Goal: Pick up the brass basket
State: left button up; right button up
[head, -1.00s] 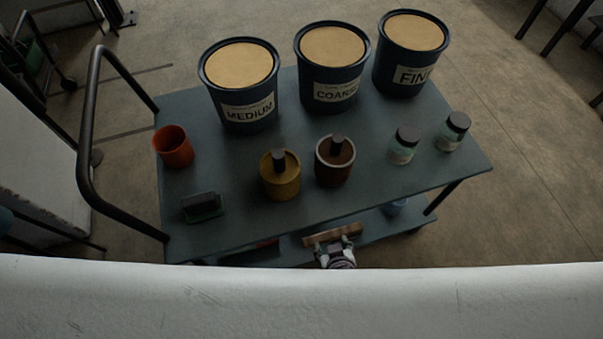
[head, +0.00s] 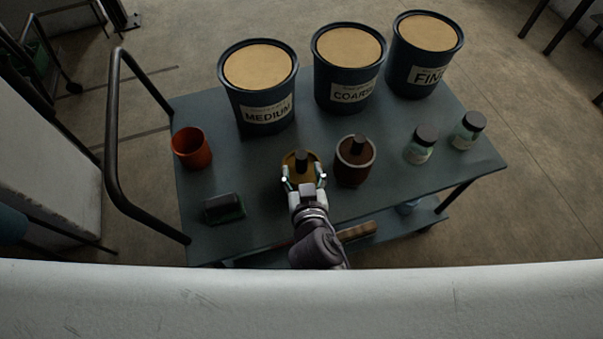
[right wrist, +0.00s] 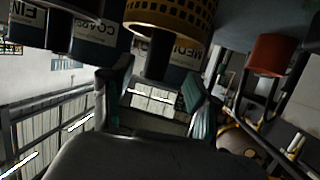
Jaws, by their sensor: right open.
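The brass basket (head: 290,163), a yellow round container with a black upright handle (head: 301,158), stands on the cart top. In the right wrist view, upside down, the perforated brass basket (right wrist: 195,17) is at the top with its dark handle (right wrist: 161,62) pointing down between my fingers. My right gripper (head: 304,179) is open, its fingers spread at the near side of the basket and hiding part of it. I see no grip on the handle; the fingers (right wrist: 158,88) look apart from it. My left gripper is not in view.
A brown basket (head: 354,172) stands close on the right. Buckets labelled MEDIUM (head: 262,108), COARSE (head: 348,88) and FINE (head: 425,72) stand behind. An orange cup (head: 191,148) and a dark block (head: 223,207) are left; two jars (head: 420,146) are right. A cart handle (head: 112,150) rises at left.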

aim_at(302, 163)
jog(key=x, duration=0.5)
jog(key=shift+w+d+r+p, duration=0.1)
jog(key=shift+w+d+p, duration=0.1)
jog(key=shift+p, duration=0.15)
jog(key=shift+c, duration=0.4)
grip_shut()
